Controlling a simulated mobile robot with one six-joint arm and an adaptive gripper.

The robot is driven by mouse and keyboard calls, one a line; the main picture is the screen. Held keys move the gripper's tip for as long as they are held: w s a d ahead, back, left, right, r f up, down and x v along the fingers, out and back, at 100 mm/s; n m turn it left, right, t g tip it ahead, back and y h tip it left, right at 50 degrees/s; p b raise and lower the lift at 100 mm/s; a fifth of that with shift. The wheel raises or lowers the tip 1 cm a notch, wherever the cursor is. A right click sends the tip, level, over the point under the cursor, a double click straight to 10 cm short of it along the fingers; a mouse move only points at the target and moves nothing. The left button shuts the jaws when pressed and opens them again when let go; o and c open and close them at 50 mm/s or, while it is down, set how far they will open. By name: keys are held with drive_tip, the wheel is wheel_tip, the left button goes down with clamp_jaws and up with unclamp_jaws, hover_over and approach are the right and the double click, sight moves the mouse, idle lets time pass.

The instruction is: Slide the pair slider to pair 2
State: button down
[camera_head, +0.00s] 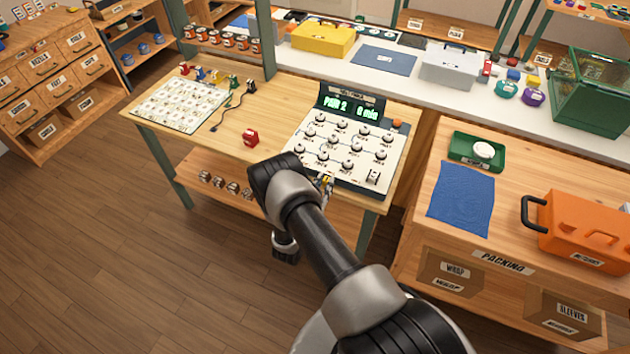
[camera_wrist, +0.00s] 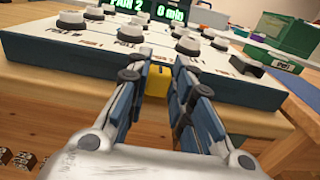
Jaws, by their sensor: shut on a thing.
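The dial panel (camera_head: 303,139) is a sloped white box with several round black-and-white knobs, standing on the wooden table. Its raised green display (camera_head: 348,106) reads "PAIR 2" and what looks like "0 min"; it also shows in the wrist view (camera_wrist: 127,5). A small yellow slider (camera_wrist: 157,80) sits at the panel's front edge. My gripper (camera_wrist: 158,72) is at that edge with its two fingers closed on either side of the yellow slider. In the head view my gripper (camera_head: 325,184) is partly hidden by my arm.
The packing table (camera_head: 510,215) with a blue cloth (camera_head: 461,198) stands to the right.

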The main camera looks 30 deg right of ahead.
drive_tip(key=shift+s+d, duration=0.1)
drive_tip(key=shift+s, duration=0.05)
drive_tip(key=c, duration=1.4)
unclamp_jaws()
drive_tip(key=v, duration=1.2)
